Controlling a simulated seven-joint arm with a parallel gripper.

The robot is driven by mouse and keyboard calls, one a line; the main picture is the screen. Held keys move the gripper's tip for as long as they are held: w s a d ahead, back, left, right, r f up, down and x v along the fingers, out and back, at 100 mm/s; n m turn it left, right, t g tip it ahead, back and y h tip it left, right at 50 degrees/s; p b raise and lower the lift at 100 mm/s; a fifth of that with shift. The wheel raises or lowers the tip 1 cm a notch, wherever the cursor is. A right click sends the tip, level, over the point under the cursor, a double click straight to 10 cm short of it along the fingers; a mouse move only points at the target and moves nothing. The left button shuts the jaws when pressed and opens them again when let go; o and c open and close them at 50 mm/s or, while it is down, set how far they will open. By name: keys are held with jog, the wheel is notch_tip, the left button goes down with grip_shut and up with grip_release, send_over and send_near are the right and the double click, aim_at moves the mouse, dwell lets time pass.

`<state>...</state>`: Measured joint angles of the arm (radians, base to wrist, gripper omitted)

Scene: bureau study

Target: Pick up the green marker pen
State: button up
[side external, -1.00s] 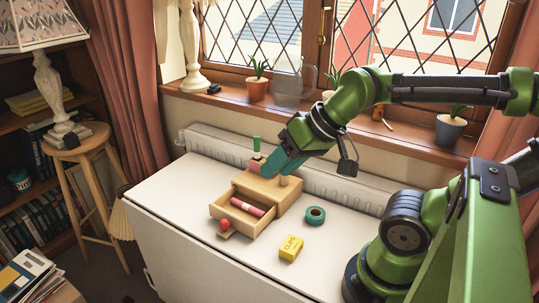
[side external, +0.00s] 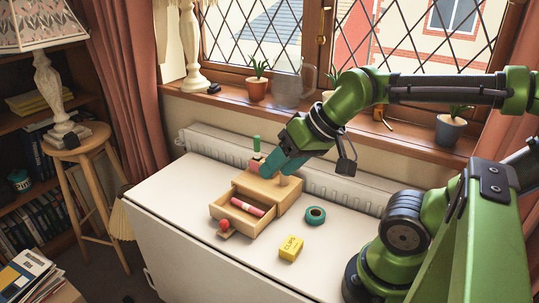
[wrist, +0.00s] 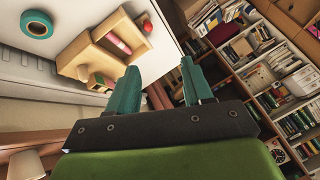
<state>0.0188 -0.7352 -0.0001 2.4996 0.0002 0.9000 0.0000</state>
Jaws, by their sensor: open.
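A slim green upright thing, seemingly the green marker pen (side external: 256,143), stands behind the wooden drawer box in the side view. A pink block (side external: 255,163) shows just below it; I cannot tell how the two join. My gripper (side external: 271,168) is low over the back of the box, just right of the green thing. The wrist view shows its teal fingers (wrist: 158,68) apart, with nothing visible held between them. I cannot make out the pen in the wrist view.
The wooden box (side external: 289,195) has its drawer pulled out, with a pink cylinder (side external: 247,207) inside. A red ball-topped piece (side external: 225,225) is at the drawer's front. A teal tape roll (side external: 315,215) and a yellow box (side external: 291,248) lie on the white table. A radiator (side external: 340,186) runs behind.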

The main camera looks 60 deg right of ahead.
jog(key=w+d+m+g+h, duration=0.1)
jog(key=w+d+g, duration=0.1)
jog(key=w+d, duration=0.4)
notch_tip(320, 180, up, 4)
jog(key=n+g, duration=0.2)
jog(key=n, duration=0.5)
send_over(256, 145)
jog(key=s+d, duration=0.2)
jog(key=s, duration=0.2)
jog(key=x, duration=1.2)
jog(key=shift+w+d, duration=0.1)
jog(key=shift+d, duration=0.1)
jog(key=x, duration=0.5)
jog(key=shift+f, duration=0.15)
grip_shut()
